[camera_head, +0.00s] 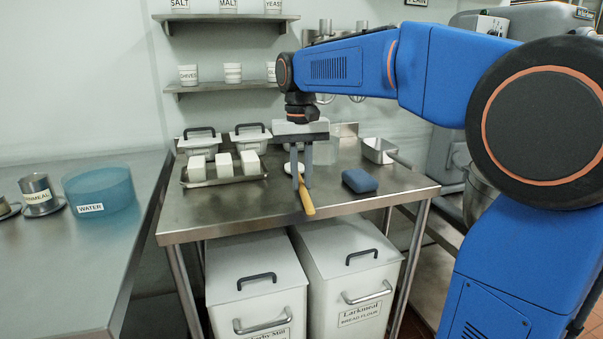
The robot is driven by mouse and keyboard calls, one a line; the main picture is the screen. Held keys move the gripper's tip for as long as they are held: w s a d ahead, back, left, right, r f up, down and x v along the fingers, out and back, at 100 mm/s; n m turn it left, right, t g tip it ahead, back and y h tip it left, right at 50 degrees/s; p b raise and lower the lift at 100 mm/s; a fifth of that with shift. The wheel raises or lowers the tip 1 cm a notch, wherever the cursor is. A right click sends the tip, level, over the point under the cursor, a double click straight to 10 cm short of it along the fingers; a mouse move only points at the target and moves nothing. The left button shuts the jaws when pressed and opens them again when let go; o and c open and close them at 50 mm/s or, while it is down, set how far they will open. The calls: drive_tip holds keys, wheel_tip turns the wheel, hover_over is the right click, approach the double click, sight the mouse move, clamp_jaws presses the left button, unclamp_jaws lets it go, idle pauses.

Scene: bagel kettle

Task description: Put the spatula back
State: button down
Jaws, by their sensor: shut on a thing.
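The spatula has a yellow-brown handle (308,203) pointing toward the table's front edge and a pale head behind my gripper. My gripper (301,183) points down over the middle of the steel table (225,212), with its fingers shut on the spatula near where handle and head meet. The fingers hide part of it. I cannot tell whether the spatula touches the table or is just above it.
A blue block (359,181) lies close right of my gripper. A metal tray (222,182) with white blocks stands to the left, lidded containers (196,143) behind it. An open metal pan (379,151) is at back right. White bins (256,270) stand below.

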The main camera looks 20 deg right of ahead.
drive_tip(key=c, duration=1.6)
unclamp_jaws()
drive_tip(key=shift+c, duration=0.2)
